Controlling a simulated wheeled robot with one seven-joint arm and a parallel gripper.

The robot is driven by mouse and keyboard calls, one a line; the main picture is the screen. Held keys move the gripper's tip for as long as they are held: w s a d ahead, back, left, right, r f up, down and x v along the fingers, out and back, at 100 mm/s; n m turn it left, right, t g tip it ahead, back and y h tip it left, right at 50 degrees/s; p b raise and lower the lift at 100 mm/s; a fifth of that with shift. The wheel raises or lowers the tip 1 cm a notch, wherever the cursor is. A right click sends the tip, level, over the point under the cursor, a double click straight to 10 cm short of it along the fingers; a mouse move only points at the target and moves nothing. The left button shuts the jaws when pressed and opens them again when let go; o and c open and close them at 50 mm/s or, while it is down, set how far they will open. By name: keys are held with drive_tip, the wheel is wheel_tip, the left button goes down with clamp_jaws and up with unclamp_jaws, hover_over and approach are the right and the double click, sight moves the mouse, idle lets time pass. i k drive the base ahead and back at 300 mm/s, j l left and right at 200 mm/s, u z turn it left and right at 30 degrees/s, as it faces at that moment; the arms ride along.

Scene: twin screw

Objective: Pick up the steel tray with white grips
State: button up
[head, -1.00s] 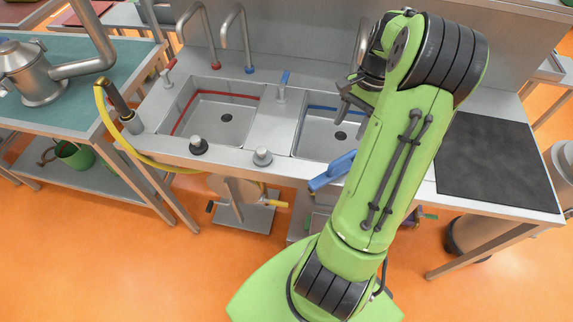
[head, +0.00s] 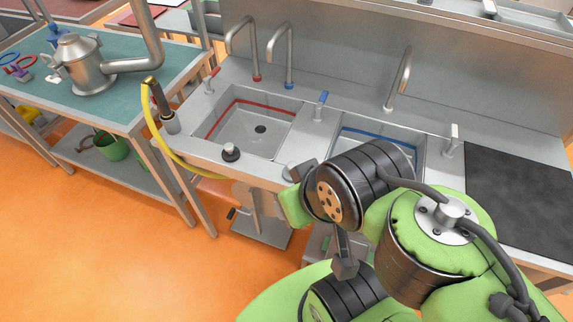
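A steel tray-like thing (head: 525,14) lies on the raised shelf at the top right of the head view. It is cut off by the picture edge, and I cannot tell whether it has white grips. My arm is folded at the lower right, in front of the sink bench. A grey part that seems to belong to my gripper (head: 345,262) hangs below the black-ringed joint. The rest of the gripper is hidden by the arm, so its opening does not show. I see nothing held.
A steel bench holds a red-edged sink (head: 248,128) and a blue-edged sink (head: 385,134), with taps behind. A black mat (head: 515,190) lies at the right. A teal table (head: 120,85) with a steel pot (head: 85,65) stands left. Orange floor is free at lower left.

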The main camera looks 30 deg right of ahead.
sight(530, 17)
drive_tip(key=z, duration=2.25)
